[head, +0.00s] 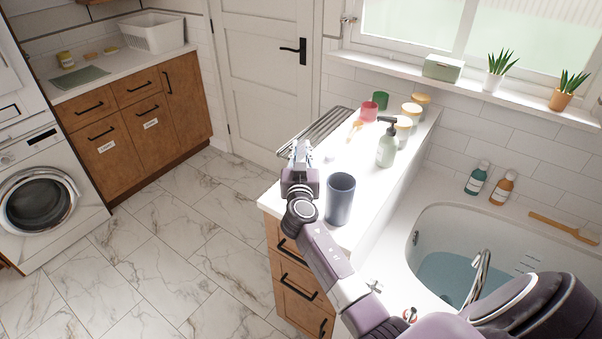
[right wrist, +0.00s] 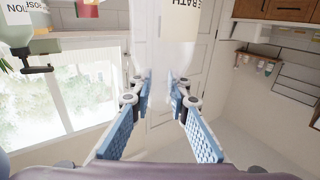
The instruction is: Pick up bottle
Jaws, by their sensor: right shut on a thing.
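My right gripper (head: 299,153) reaches over the white counter (head: 377,178), near its front left edge. In the right wrist view its blue-padded fingers (right wrist: 160,88) are shut on a pale, see-through bottle (right wrist: 180,18) with a cream label, partly cut off by the top edge. In the head view this bottle is hard to make out at the fingertips. A grey-green pump bottle (head: 387,149) stands apart, further back on the counter; its label shows upside down in the wrist view. My left gripper is not in view.
A dark cup (head: 340,199) stands close beside my right gripper. Red and green cups and several lidded jars stand at the counter's back. A teal bottle (head: 477,179) and an orange bottle (head: 502,188) stand on the ledge by the filled bathtub (head: 560,244).

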